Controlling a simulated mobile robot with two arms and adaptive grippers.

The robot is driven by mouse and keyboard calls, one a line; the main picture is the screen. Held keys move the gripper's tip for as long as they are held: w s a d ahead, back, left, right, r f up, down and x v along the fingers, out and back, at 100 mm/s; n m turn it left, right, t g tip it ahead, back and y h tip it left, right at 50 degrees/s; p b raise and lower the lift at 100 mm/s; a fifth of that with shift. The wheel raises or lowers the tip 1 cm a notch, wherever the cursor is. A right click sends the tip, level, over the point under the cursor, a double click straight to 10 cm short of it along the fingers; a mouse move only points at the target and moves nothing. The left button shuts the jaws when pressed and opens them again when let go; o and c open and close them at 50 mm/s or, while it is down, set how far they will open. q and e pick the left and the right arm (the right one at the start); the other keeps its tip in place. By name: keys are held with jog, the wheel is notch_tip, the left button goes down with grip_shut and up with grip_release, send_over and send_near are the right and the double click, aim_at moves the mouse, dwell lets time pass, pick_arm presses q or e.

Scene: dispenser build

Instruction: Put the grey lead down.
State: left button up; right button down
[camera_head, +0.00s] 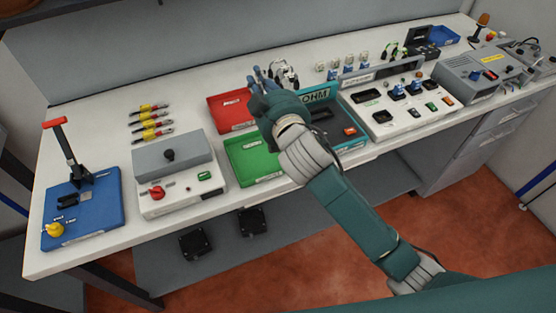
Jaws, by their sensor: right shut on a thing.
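My right gripper (258,76) is over the back middle of the white bench, above the red tray and the teal OHM tray. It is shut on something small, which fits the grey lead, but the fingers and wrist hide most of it. A grey and white bundle (285,72) shows just right of the fingers; I cannot tell whether it is part of the lead or touches the gripper. My left gripper is out of view.
My right forearm crosses the teal OHM tray (334,94) and the green tray (249,143). The red tray (228,101) is behind. A grey test box (176,154) and blue press base (83,235) stand left. Bench (92,117) is bare at back left.

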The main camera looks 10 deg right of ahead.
jog(key=s, duration=0.1)
jog(key=y, duration=0.1)
send_over(259, 157)
notch_tip(259, 157, down, 14)
jog(key=f, duration=0.1)
jog(key=shift+n+g, duration=0.3)
jog(key=shift+n, duration=0.1)
jog(key=shift+f+b, duration=0.6)
jog(key=shift+f, duration=1.55)
jog(key=shift+s, duration=0.1)
jog(key=c, duration=1.7)
grip_release()
jog(key=shift+f, duration=0.1)
jog(key=shift+c, duration=0.2)
jog(key=shift+r, duration=0.25)
jog(key=v, duration=0.3)
jog(key=b+v, duration=0.1)
jog(key=v, duration=0.7)
jog(key=shift+s+d+f+b, duration=0.15)
jog(key=shift+s+f+b, duration=0.05)
jog(key=shift+f+b, duration=0.15)
jog(key=shift+s+d+r, duration=0.1)
jog(key=shift+s+r, duration=0.1)
jog(key=shift+s, duration=0.05)
